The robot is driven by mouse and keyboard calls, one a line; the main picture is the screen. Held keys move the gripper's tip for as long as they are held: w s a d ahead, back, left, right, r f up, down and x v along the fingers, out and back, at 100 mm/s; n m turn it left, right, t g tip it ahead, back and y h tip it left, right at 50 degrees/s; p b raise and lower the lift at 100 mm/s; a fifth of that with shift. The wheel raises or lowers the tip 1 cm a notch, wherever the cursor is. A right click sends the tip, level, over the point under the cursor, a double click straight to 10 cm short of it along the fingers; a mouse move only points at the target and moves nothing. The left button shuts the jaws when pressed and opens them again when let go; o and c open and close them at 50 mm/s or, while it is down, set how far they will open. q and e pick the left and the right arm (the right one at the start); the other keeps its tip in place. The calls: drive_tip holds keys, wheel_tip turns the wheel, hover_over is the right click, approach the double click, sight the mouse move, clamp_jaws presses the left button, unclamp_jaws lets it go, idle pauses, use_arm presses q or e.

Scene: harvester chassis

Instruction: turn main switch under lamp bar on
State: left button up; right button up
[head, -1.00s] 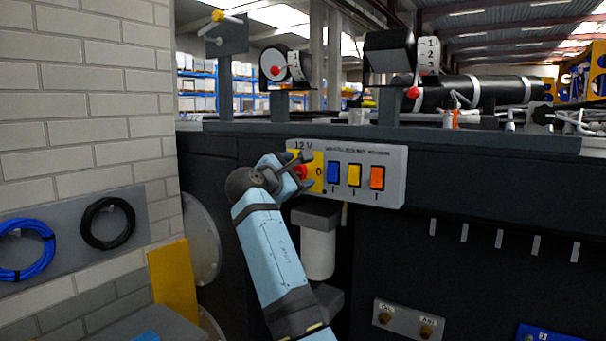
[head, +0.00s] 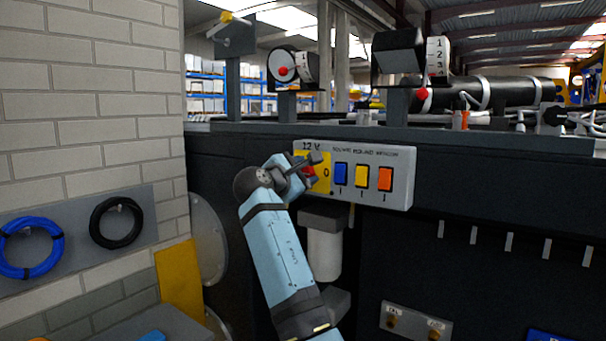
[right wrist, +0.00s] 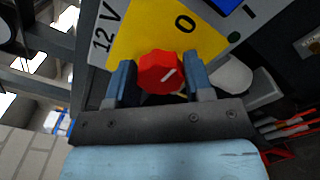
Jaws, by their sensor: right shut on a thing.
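The main switch is a red knob (right wrist: 160,72) with a white pointer line, on a yellow plate (right wrist: 213,48) marked 0. The plate is at the left end of a grey panel (head: 401,156) labelled 12 V. In the right wrist view the knob sits between the two fingers, its line slanting towards the upper right. My right gripper (head: 311,171) is shut on the knob. In the head view the hand and one finger partly cover the knob. My left gripper is not in view.
Blue (head: 341,173), yellow (head: 362,176) and orange (head: 385,178) rockers sit right of the knob. A white cylinder (head: 325,252) hangs below the panel. A brick wall (head: 90,120) with cable coils stands left. Gauges with red balls stand on the ledge above.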

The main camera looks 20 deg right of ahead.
drive_tip(key=m+b, duration=0.1)
drive_tip(key=m, duration=0.2)
drive_tip(key=shift+m, duration=0.4)
drive_tip(key=m+b, duration=0.3)
drive_tip(key=m, duration=0.3)
drive_tip(key=shift+d+b, duration=0.1)
drive_tip(key=shift+b, duration=0.2)
drive_tip(key=m+b, duration=0.1)
drive_tip(key=m, duration=0.2)
drive_tip(key=m+b, duration=0.2)
drive_tip(key=m, duration=0.2)
drive_tip(key=shift+m, duration=0.3)
drive_tip(key=o, duration=0.8)
drive_tip(key=shift+w, duration=0.1)
drive_tip(key=shift+o, duration=0.6)
drive_tip(key=shift+f+b, duration=0.1)
drive_tip(key=shift+b, duration=0.2)
